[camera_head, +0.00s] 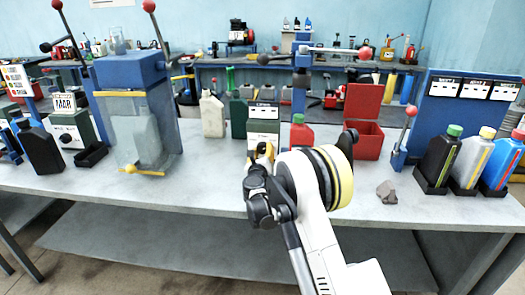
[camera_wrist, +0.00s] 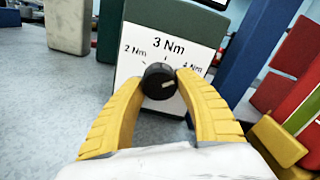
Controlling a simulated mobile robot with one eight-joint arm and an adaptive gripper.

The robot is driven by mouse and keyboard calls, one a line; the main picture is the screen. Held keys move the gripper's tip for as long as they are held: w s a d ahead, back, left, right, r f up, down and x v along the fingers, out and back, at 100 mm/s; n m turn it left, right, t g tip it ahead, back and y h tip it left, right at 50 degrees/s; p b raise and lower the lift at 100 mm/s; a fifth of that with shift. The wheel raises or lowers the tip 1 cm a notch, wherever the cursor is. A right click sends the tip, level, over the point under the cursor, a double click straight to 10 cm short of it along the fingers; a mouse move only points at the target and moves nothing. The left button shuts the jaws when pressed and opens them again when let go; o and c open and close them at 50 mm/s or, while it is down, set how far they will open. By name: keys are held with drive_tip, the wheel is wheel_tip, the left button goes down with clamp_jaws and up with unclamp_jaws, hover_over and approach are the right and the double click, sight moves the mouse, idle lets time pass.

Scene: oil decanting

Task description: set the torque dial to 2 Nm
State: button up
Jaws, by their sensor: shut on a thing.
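The torque dial (camera_wrist: 160,82) is a round black knob with a short white mark on a white panel (camera_wrist: 133,68). The panel is printed "2 Nm" at left, "3 Nm" at top and "4 Nm" at right. The white mark points right and slightly up, roughly toward the "4 Nm" side. The panel is the front of a dark green box (camera_wrist: 165,28), which also stands mid-bench in the head view (camera_head: 263,112). My gripper (camera_wrist: 160,84) has its two yellow fingers shut on the knob, one each side. In the head view my gripper (camera_head: 263,153) hides the dial.
A red bottle (camera_head: 301,133) and an open red box (camera_head: 366,138) stand right of the dial box. A pale jug (camera_head: 212,115) and a green bottle (camera_head: 237,117) stand left. A grey lump (camera_head: 387,191) lies at the front right. The bench front is mostly clear.

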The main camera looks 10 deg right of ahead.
drive_tip(key=n, duration=0.6)
drive_tip(key=shift+d+r, duration=0.1)
drive_tip(key=n, duration=0.5)
drive_tip(key=shift+r+n, duration=0.1)
drive_tip(key=shift+n, duration=0.3)
drive_tip(key=n, duration=0.5)
drive_tip(key=shift+r, duration=0.1)
drive_tip(key=n, duration=0.5)
drive_tip(key=shift+n, duration=0.4)
drive_tip(key=o, duration=1.2)
